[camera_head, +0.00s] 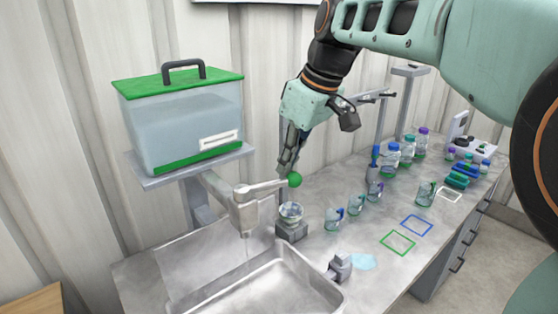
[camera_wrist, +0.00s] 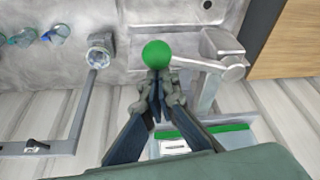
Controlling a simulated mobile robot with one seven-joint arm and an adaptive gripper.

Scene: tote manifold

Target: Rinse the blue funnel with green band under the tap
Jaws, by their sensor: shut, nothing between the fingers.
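The tap (camera_head: 243,207) stands at the back of the sink, its lever ending in a green ball knob (camera_head: 294,180). My gripper (camera_head: 288,168) is shut and empty, its fingertips close to the knob. In the wrist view the fingertips (camera_wrist: 157,82) meet just short of the green knob (camera_wrist: 156,54); I cannot tell if they touch it. A faint thin stream seems to hang below the spout. I cannot clearly pick out the blue funnel with green band. A clear round vessel (camera_head: 291,211) sits on a grey stand right of the tap.
A green-lidded water tank (camera_head: 185,120) stands on a shelf behind the tap. The steel sink (camera_head: 268,285) is in front. Several small clear vessels with blue and green parts, including one (camera_head: 334,217), stand to the right. Green (camera_head: 398,243) and blue (camera_head: 417,225) outlined squares are bare.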

